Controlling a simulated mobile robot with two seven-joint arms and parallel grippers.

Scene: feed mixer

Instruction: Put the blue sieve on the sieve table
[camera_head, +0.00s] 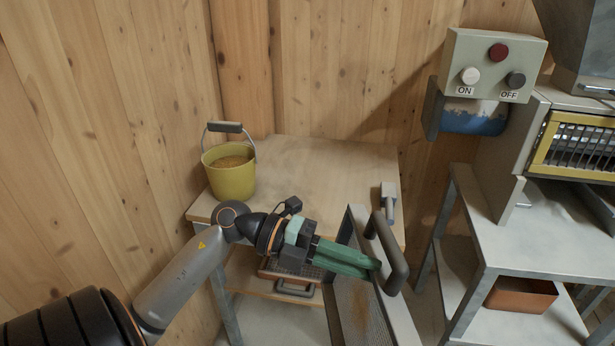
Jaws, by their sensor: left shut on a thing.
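My left gripper (374,266) is shut on the dark handle of a sieve (352,313). The sieve has a pale grey frame and a mesh with a brownish patch; no blue shows on the part in view. It is tilted, in front of the right front edge of the wooden table (315,160), and its lower end is cut off by the picture edge. I cannot tell whether it touches the table. The wooden table, perhaps the sieve table, has a mostly bare top. My right gripper is not in view.
A yellow bucket (232,181) stands at the table's left, and a small grey tool (388,203) lies near its right edge. Another sieve (290,269) is on the shelf below. At right stand a metal table (535,245), a machine with a yellow-framed grille (575,146) and a control box (490,65).

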